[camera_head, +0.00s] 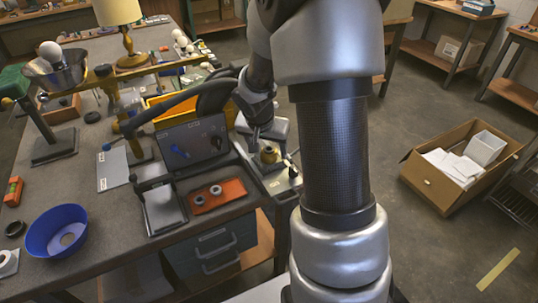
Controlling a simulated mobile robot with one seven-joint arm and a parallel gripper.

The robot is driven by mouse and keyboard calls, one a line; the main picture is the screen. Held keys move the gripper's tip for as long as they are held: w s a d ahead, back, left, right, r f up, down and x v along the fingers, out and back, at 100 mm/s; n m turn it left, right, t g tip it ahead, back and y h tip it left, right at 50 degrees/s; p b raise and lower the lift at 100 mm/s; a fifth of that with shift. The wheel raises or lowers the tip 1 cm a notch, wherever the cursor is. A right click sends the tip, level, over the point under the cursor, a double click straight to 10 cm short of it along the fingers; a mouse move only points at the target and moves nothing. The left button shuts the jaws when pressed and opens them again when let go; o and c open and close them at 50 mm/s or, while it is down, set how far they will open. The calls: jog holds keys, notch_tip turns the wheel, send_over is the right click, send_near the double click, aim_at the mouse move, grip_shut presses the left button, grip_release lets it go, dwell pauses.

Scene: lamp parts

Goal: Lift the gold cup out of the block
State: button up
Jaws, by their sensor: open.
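The gold cup (268,155) is a small rounded piece at the right end of the workbench. It sits in a light grey block (283,183), and how deep it sits is too small to tell. My gripper (262,138) comes down from above, just over or beside the cup. It is open and holds nothing that I can see. Its fingers are small here and partly covered by my arm, so I cannot tell whether they touch the cup.
A dark upright panel (190,143) and an orange mat (218,195) with small rings lie left of the block. A blue bowl (57,231), a table lamp (128,40) and a metal bowl on a stand (56,72) stand farther left. A cardboard box (437,190) is on the floor.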

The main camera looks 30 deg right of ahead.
jog(key=shift+c, duration=0.4)
jog(key=c, duration=1.1)
jog(key=shift+r, duration=0.15)
